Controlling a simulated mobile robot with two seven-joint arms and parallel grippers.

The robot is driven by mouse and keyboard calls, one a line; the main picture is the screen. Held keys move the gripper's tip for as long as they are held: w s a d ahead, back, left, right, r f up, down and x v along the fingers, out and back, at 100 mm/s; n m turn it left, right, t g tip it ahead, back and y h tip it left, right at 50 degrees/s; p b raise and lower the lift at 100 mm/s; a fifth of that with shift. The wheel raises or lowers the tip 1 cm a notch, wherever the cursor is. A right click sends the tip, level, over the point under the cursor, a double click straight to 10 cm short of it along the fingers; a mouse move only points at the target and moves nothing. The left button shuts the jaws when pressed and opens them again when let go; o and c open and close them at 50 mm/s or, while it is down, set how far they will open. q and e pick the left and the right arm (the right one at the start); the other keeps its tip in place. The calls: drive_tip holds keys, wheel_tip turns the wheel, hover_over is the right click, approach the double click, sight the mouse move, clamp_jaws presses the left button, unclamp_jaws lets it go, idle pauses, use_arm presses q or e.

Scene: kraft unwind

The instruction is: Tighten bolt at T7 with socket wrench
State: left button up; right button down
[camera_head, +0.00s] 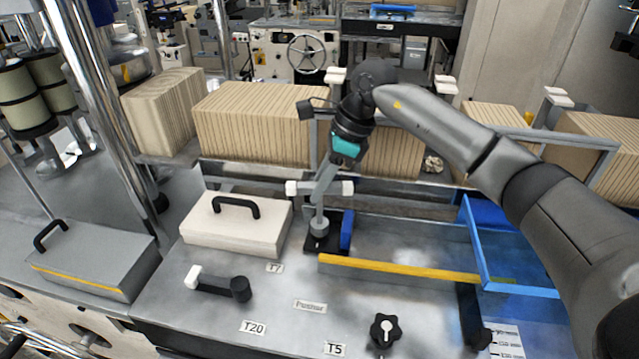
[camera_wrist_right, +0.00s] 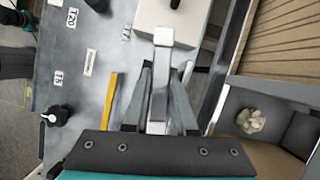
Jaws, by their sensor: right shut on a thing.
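My right gripper (camera_head: 325,183) points down over the T7 spot, below its teal band. It is shut on a light grey metal tool, which I take to be the socket wrench (camera_wrist_right: 160,85); in the right wrist view its bar runs out between the fingers (camera_wrist_right: 163,95) to a square end. In the head view, a crosspiece with white ends (camera_head: 347,187) shows at the fingers. A round grey bolt or socket head (camera_head: 319,228) sits below on a black base (camera_head: 325,246), behind the T7 label (camera_head: 275,267). Whether the tool is seated on the bolt is unclear. My left gripper is out of view.
A cream box with a black handle (camera_head: 235,222) stands just left of the base; a blue block (camera_head: 347,230) is at its right. A yellow bar (camera_head: 398,268), black knob (camera_head: 384,328), crank handle (camera_head: 222,285) and blue tray (camera_head: 515,292) are nearby.

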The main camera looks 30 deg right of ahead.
drive_tip(key=shift+m+t+h, duration=0.3)
drive_tip(key=shift+m+t, duration=0.1)
drive_tip(key=shift+m, duration=0.8)
drive_tip(key=shift+m+h, duration=0.3)
drive_tip(key=shift+m, duration=0.7)
drive_tip(key=shift+t, duration=0.3)
drive_tip(key=shift+m+t+h, duration=0.3)
drive_tip(key=shift+m+h, duration=0.1)
drive_tip(key=shift+m, duration=0.9)
